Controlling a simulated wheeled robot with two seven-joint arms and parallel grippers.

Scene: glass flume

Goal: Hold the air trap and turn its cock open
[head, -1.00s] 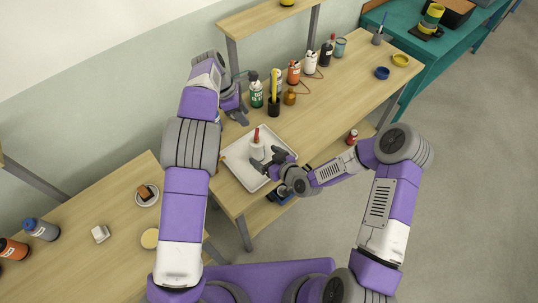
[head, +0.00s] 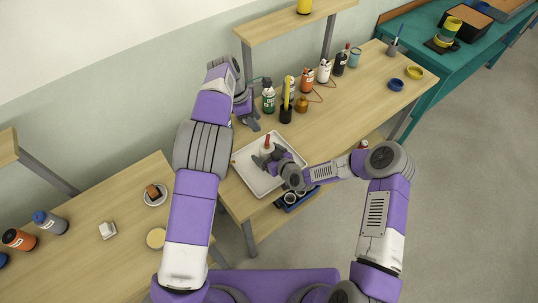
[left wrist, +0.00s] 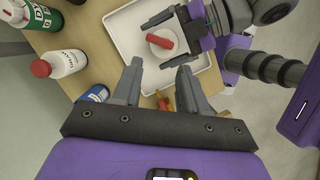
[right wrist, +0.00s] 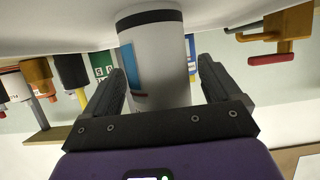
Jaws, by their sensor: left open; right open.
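The air trap (head: 265,152) is a white upright body with a red part on top, standing in a white tray. In the left wrist view the red cock handle (left wrist: 159,40) shows from above on the white top. My right gripper (right wrist: 162,72) is open, with its fingers on either side of the white cylinder (right wrist: 155,55); I cannot tell whether they touch it. My left gripper (head: 253,121) is open and empty, behind and to the left of the trap. Its fingers also show in the left wrist view (left wrist: 160,72), apart from the trap.
The white tray (head: 246,172) lies on the wooden bench. Several bottles, including a green one (head: 268,101), and a black cup with a yellow item (head: 287,112) stand just behind. A brass piece with a red bar (right wrist: 270,42) shows beyond the trap. Bench to the right is clearer.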

